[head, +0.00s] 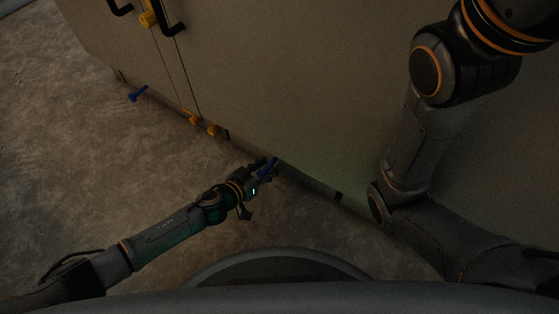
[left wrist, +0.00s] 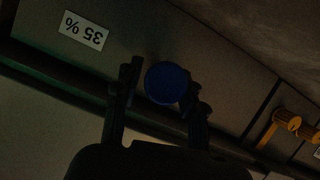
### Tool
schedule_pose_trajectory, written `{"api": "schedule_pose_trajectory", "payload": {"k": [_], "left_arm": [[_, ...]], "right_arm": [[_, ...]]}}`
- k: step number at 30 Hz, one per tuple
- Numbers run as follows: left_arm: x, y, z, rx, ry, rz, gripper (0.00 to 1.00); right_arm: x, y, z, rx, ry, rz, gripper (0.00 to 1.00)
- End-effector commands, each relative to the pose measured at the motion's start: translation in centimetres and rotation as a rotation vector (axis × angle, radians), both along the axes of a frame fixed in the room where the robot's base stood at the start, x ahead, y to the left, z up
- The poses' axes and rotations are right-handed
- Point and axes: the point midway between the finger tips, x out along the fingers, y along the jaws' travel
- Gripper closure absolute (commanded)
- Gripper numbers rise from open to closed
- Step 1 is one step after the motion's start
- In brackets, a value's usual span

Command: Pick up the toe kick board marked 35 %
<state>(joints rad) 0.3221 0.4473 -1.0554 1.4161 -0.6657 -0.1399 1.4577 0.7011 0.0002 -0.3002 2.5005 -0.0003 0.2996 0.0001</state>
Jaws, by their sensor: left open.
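The toe kick board (left wrist: 125,35) is a grey-brown panel in the left wrist view. Its white 35 % label (left wrist: 83,30) shows upside down at the upper left. A round blue knob (left wrist: 167,83) is on the board. My left gripper (left wrist: 164,78) is open, with one finger on each side of the knob; I cannot tell whether either finger touches it. In the head view my left gripper (head: 264,168) is low at the cabinet's base, by the blue knob (head: 268,166). The board is mostly hidden or dark there. My right gripper is out of view.
The large cabinet front (head: 270,70) fills the upper middle, with black handles (head: 172,20) at the top. Yellow parts (left wrist: 285,122) also show in the wrist view. Carpet (head: 80,150) is clear at left.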

Motion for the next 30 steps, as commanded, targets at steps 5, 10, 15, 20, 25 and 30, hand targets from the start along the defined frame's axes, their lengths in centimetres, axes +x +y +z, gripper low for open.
{"api": "schedule_pose_trajectory", "payload": {"k": [5, 10, 15, 20, 25, 30], "left_arm": [[1.36, -1.16, -0.9, 0.0, -0.001, 0.0, 0.59], [1.41, -1.27, -0.79, 0.0, 0.001, 0.0, 0.59], [1.4, -1.25, -0.78, 0.0, 0.001, 0.0, 0.77], [1.39, -1.23, -0.79, 0.0, 0.001, 0.0, 1.0], [1.47, -1.3, -0.61, -0.002, -0.002, 0.0, 1.0], [1.46, -1.28, -0.61, -0.002, -0.002, -0.001, 1.0]], "right_arm": [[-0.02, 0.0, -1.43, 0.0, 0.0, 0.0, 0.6], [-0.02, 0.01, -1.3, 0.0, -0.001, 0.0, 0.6], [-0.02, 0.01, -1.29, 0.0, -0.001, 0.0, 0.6], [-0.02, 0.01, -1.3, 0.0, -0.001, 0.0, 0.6], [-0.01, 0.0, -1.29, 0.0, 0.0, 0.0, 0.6], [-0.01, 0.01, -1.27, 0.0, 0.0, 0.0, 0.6]]}}
